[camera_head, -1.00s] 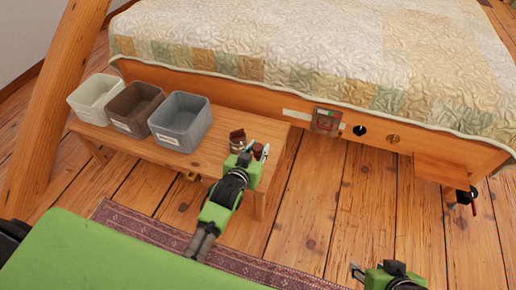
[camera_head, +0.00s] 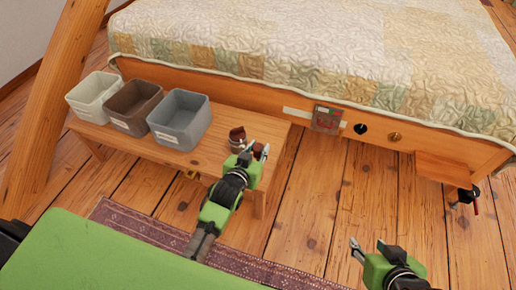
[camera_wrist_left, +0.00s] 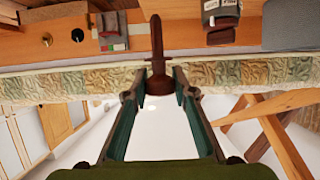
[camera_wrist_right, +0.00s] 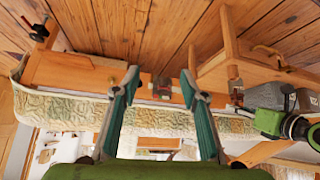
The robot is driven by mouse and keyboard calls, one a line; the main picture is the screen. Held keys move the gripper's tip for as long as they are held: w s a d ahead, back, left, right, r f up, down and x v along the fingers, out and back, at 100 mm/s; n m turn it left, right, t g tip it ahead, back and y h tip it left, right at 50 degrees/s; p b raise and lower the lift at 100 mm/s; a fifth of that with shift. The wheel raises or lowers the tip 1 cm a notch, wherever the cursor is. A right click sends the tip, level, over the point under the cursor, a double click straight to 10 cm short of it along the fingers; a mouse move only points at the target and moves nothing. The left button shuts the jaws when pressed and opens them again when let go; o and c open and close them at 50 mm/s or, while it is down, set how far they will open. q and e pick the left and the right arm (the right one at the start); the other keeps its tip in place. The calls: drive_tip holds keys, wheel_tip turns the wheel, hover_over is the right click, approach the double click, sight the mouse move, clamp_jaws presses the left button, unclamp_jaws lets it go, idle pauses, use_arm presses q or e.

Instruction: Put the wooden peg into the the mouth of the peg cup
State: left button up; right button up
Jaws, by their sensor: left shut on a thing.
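The dark brown wooden peg (camera_wrist_left: 157,45) is held at its round knob between the fingertips of my left gripper (camera_wrist_left: 160,78). Its narrow shaft points away from the wrist. In the head view, my left gripper (camera_head: 253,154) is above the right end of the bench, with a bit of the peg (camera_head: 258,148) showing. The peg cup (camera_head: 237,146) appears to be the small grey and brown vessel just left of that gripper; it also shows in the left wrist view (camera_wrist_left: 220,14), apart from the peg. Its mouth is not clear. My right gripper (camera_head: 368,248) is open and empty over the floor.
White (camera_head: 94,94), brown (camera_head: 134,106) and grey (camera_head: 180,120) bins stand on the wooden bench (camera_head: 205,152). The bed (camera_head: 250,88) lies behind, with a small red and grey box (camera_head: 326,119) and knobs along its side. The floor right of the bench is clear.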

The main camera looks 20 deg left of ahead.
sight(258, 158)
use_arm(q)
drive_tip(key=shift+f+b, duration=0.35)
drive_tip(key=shift+b, duration=0.05)
drive_tip(key=shift+f+b, duration=0.7)
drive_tip(key=shift+b, duration=0.05)
drive_tip(key=shift+f+b, duration=0.3)
drive_tip(key=shift+b, duration=0.05)
use_arm(e)
drive_tip(key=shift+w+a+r+t+y, duration=1.1)
drive_tip(key=shift+w+a+r+t, duration=0.95)
drive_tip(key=shift+w+r+t, duration=2.45)
use_arm(q)
drive_tip(key=shift+f+b, duration=0.3)
drive_tip(key=shift+f, duration=0.1)
drive_tip(key=shift+f+b, duration=0.4)
drive_tip(key=shift+f, duration=0.35)
drive_tip(key=shift+f+b, duration=0.4)
drive_tip(key=shift+f, duration=0.3)
drive_tip(key=shift+f+b, duration=0.3)
drive_tip(key=shift+f, duration=0.3)
use_arm(e)
wheel_tip(258, 158, up, 16)
drive_tip(key=a+t+y, duration=0.1)
drive_tip(key=t+y, duration=0.1)
drive_tip(key=t, duration=0.3)
drive_tip(key=shift+a+r+n+t+y, duration=0.2)
drive_tip(key=shift+a+n+t+y, duration=0.1)
drive_tip(key=shift+n+t, duration=0.1)
drive_tip(key=shift+s, duration=0.15)
